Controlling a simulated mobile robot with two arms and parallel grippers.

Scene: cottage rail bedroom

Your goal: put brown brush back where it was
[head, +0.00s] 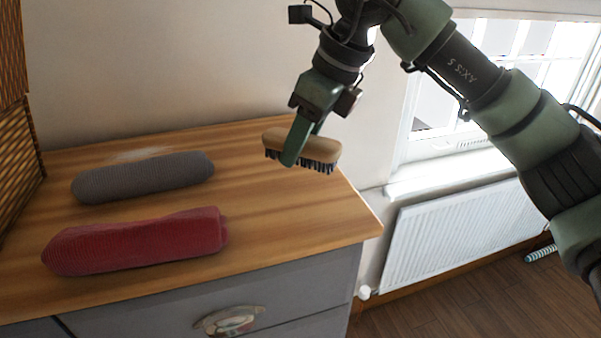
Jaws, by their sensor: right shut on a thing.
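The brown brush (322,147) has a tan wooden back and dark bristles that face down. My right gripper (294,150) comes in from the upper right and is shut on the brush near its middle. The brush appears over the right part of the wooden dresser top (265,215); I cannot tell whether its bristles touch the surface. One green finger hides part of the brush. My left gripper is not in view.
A grey ribbed roll (143,178) and a red ribbed roll (135,242) lie on the left of the dresser top. A woven basket (15,150) stands at the left edge. A white radiator (460,230) and window are to the right.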

